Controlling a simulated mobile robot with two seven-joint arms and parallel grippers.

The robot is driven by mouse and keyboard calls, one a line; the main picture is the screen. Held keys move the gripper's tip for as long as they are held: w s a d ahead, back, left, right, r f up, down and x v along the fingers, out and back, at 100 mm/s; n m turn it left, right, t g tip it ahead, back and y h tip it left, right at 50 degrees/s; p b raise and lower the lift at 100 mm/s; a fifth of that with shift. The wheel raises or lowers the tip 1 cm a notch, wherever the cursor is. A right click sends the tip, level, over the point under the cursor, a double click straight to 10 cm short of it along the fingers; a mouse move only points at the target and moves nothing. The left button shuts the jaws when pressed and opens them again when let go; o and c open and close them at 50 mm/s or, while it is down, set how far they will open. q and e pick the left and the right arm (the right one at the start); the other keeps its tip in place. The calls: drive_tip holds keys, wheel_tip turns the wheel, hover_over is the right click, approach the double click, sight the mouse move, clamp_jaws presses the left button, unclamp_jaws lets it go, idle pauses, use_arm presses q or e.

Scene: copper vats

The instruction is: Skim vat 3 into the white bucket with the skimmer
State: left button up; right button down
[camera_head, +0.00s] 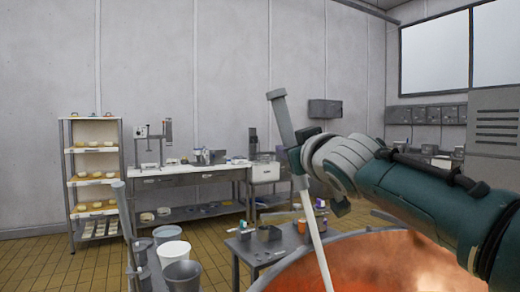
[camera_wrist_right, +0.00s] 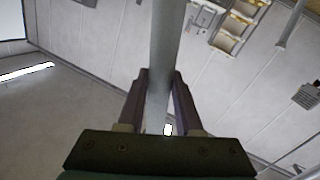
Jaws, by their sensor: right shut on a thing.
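My right gripper (camera_head: 296,158) is shut on the long handle of the skimmer (camera_head: 315,235), a straight pole, grey above and pale below. The pole stands steeply tilted in front of the copper vat (camera_head: 375,262), at the lower right. The skimmer's lower end is out of frame. In the right wrist view, the handle (camera_wrist_right: 165,45) runs between the two fingers of the gripper (camera_wrist_right: 158,95). The white bucket (camera_head: 173,250) stands on the floor at the lower left, well away from the gripper. I cannot read a number on the vat. My left gripper is not in view.
Grey buckets (camera_head: 182,276) stand close by the white one. A small dark table (camera_head: 262,258) with containers is just left of the vat. Behind are a long workbench (camera_head: 190,176) and a shelf rack (camera_head: 96,148). Tiled floor (camera_head: 90,268) is free at the left.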

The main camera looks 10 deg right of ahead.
wheel_tip(320, 180, down, 31)
drive_tip(key=s+b, duration=0.2)
drive_tip(key=b, duration=2.4)
drive_tip(key=s+a+p, duration=0.2)
drive_tip(key=s+p, duration=0.2)
drive_tip(key=s, duration=0.6)
drive_tip(key=s+a+p, duration=0.2)
drive_tip(key=s+p, duration=0.3)
drive_tip(key=s, duration=0.6)
drive_tip(key=p, duration=2.7)
approach(281, 120)
drive_tip(key=w, duration=0.1)
drive_tip(key=w+f, duration=0.1)
drive_tip(key=w, duration=0.2)
drive_tip(key=shift+w+a+f, duration=0.2)
drive_tip(key=shift+f, duration=0.15)
drive_tip(key=shift+r+p, duration=0.65)
drive_tip(key=shift+r, duration=0.15)
